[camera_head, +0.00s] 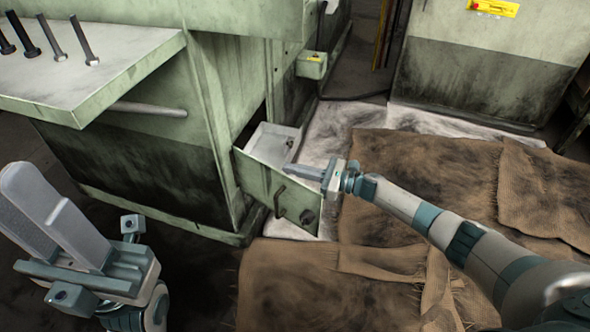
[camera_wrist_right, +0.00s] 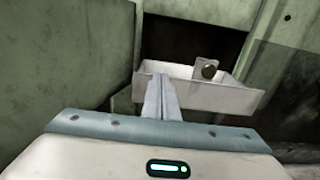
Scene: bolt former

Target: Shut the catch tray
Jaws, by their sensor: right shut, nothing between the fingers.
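The catch tray (camera_head: 257,178) stands pulled out of an opening low in the green machine. It has a green front with a dark handle and a round dark spot, and a pale inner pan (camera_head: 275,140).
A pale green table (camera_head: 130,62) with several dark bolts juts out at the upper left. A small green box (camera_head: 311,66) is fixed to the machine above the tray. Brown sacking (camera_head: 400,200) covers the floor at the right. A cabinet (camera_head: 480,60) stands behind.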

